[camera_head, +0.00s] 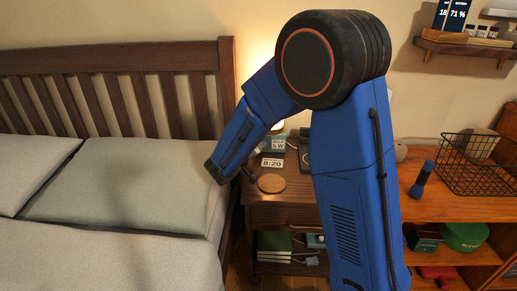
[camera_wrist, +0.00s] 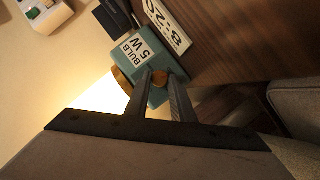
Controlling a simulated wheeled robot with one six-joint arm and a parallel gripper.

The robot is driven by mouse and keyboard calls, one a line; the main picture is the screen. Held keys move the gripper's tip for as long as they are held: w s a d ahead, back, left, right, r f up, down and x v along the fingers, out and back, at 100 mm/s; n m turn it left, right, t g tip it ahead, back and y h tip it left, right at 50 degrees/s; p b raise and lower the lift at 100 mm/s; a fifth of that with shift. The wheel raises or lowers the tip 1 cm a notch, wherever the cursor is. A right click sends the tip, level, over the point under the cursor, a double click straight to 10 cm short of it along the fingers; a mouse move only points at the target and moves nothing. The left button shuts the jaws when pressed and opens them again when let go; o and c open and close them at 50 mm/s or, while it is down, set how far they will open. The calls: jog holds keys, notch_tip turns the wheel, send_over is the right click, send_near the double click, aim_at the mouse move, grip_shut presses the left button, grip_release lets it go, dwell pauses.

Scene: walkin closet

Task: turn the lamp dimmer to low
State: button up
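A teal box labelled "BULB 5 W" stands on the nightstand in the head view (camera_head: 277,145), partly hidden by my arm. It is close and tilted in the wrist view (camera_wrist: 132,48). A small round brass-brown knob (camera_wrist: 160,76) shows at its near lower side. The tips of my gripper (camera_wrist: 160,84) lie on either side of the knob, with a visible space between the fingers. I cannot tell whether they touch it. The lamp's bright glow (camera_wrist: 95,105) is left of the box, beside a gold rounded part (camera_wrist: 122,80). My arm hides most of the lamp in the head view.
A white 8:20 clock (camera_head: 272,162) stands by the box, with a round cork coaster (camera_head: 271,183) in front on the nightstand (camera_head: 290,213). The bed (camera_head: 130,185) is at left. At right, a wooden shelf holds a blue flashlight (camera_head: 421,180) and wire basket (camera_head: 480,165).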

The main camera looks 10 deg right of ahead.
jog(key=shift+a+f+n+h, duration=0.1)
jog(key=shift+f+n+h, duration=0.1)
jog(key=shift+n+h, duration=0.3)
grip_shut()
jog(key=shift+n, duration=0.6)
jog(key=o, duration=1)
grip_release()
jog(key=v, duration=1.7)
jog(key=shift+s+a+f, duration=0.15)
jog(key=shift+a+f, duration=0.05)
jog(key=shift+f, duration=0.15)
jog(key=shift+c, duration=0.7)
